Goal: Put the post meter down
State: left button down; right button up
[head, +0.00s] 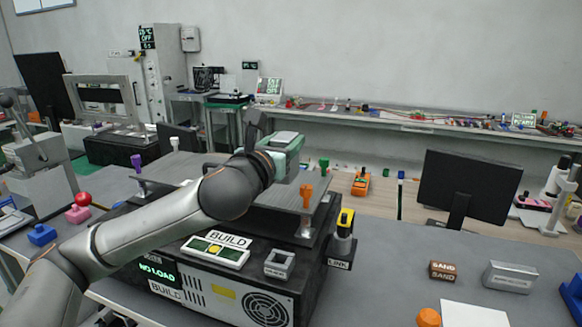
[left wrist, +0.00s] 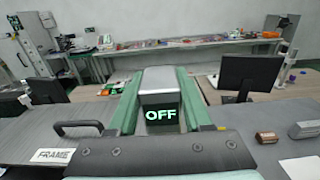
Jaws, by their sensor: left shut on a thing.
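The post meter (left wrist: 160,116) is a small grey box with a lit panel reading OFF. It sits between the green fingers of my left gripper (left wrist: 160,92) in the left wrist view. In the head view the left gripper (head: 285,150) is shut on the meter, whose grey top (head: 286,136) shows between the fingers. They are above the far part of a grey plate (head: 290,192) with coloured corner posts. Whether the meter touches anything below is hidden. My right gripper is not in view.
The plate stands on a black unit (head: 262,300) marked NO LOAD and BUILD. A yellow-topped device (head: 344,222) stands at its right. An orange post (head: 305,195) and green post (head: 324,163) rise near the plate's right side. A monitor (head: 470,185) stands behind the grey table's right part.

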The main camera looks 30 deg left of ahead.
pick_arm(q)
jog(key=shift+w+f, duration=0.6)
jog(key=shift+f, duration=0.05)
jog(key=f, duration=0.1)
jog(key=w+f+b, duration=0.1)
jog(key=f, duration=0.1)
jog(key=shift+f, duration=0.15)
jog(key=shift+s+f, duration=0.1)
jog(key=shift+f, duration=0.25)
jog(key=shift+f, duration=0.2)
jog(key=shift+c, duration=1.6)
grip_release()
